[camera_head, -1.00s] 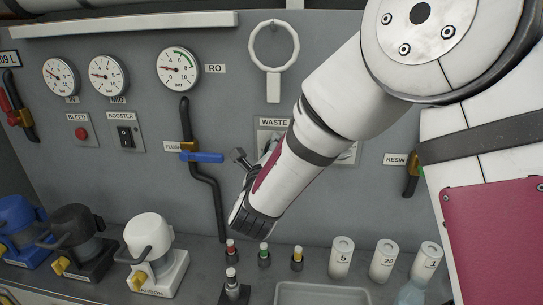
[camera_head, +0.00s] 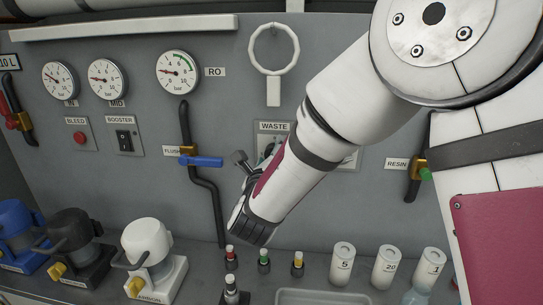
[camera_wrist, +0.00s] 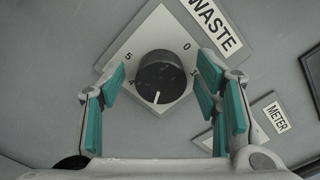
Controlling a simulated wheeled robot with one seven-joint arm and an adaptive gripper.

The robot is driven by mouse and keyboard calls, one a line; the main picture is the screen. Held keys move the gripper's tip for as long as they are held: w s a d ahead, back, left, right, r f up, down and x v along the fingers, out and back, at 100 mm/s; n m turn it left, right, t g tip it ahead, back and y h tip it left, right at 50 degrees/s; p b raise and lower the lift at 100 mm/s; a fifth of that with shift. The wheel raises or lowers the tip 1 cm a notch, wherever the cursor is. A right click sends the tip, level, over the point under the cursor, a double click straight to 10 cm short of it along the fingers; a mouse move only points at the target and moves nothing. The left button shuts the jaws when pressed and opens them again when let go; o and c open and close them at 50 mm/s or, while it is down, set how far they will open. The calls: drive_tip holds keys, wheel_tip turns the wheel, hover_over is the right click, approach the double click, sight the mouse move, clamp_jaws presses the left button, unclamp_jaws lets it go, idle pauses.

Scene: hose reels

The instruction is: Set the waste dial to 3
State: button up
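The waste dial (camera_wrist: 162,77) is a round black knob on a pale square plate, seen in the wrist view below the WASTE label (camera_wrist: 213,24). Its white pointer line faces down and slightly left, between the 4 on the left and the 1 on the right; no number is legible there. My gripper (camera_wrist: 163,82) is open, teal pads left and right of the knob, with gaps visible on both sides. In the head view my arm hides the dial; part of its plate shows under the WASTE label (camera_head: 273,127).
A METER label (camera_wrist: 277,116) is right of the dial in the wrist view. In the head view, a blue-handled flush valve (camera_head: 201,161) is left of the gripper. Small capped vials (camera_head: 264,261) and white canisters (camera_head: 386,267) stand on the counter below. A white ring (camera_head: 273,50) hangs above.

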drive_tip(key=s, duration=1.2)
drive_tip(key=shift+a, duration=0.2)
